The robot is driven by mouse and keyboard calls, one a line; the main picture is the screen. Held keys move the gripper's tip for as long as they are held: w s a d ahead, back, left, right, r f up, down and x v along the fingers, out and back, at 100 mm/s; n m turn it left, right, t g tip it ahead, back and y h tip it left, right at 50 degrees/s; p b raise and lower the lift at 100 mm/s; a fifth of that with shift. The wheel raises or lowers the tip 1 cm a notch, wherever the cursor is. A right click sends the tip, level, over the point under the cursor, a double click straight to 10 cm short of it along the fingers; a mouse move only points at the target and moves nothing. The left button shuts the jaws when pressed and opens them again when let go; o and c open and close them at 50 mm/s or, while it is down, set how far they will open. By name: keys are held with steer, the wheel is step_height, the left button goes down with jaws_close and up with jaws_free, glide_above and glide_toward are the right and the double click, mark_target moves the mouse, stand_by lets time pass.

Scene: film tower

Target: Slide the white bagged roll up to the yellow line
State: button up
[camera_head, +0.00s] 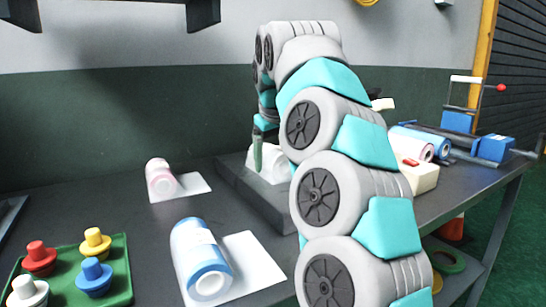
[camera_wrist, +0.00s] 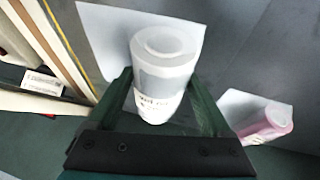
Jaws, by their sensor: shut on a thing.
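The white bagged roll (camera_wrist: 165,75) stands between the two dark green fingers of my gripper (camera_wrist: 160,88) in the wrist view, and the gripper is shut on it. A white sheet (camera_wrist: 112,35) lies beside and partly behind the roll on the grey surface. A thin yellow line (camera_wrist: 63,38) runs along the left side of that surface, apart from the roll. In the head view the white roll (camera_head: 271,161) shows partly at the back of a dark raised slab (camera_head: 238,185), with one gripper finger (camera_head: 257,152) beside it; my arm hides the rest.
A pink roll (camera_head: 160,178) and a blue roll (camera_head: 203,262) lie on sheets on the dark table. A green tray (camera_head: 119,285) holds several coloured knobs. Blue-and-white rolls (camera_head: 416,148) and a blue clamp rig (camera_head: 492,149) stand at right.

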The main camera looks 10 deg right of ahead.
steer(key=c, duration=0.8)
steer(key=shift+w+d, duration=0.5)
steer(key=shift+d, duration=1.15)
steer(key=shift+w+d, duration=0.55)
steer(key=shift+d, duration=1.1)
steer(key=shift+w+d, duration=0.5)
steer(key=shift+d, duration=1.15)
steer(key=shift+w+d, duration=0.3)
steer(key=shift+d, duration=0.6)
steer(key=shift+w, duration=0.2)
steer(key=shift+a, duration=0.15)
steer(key=o, duration=1.5)
steer(key=shift+o, duration=0.2)
steer(key=shift+r, duration=0.1)
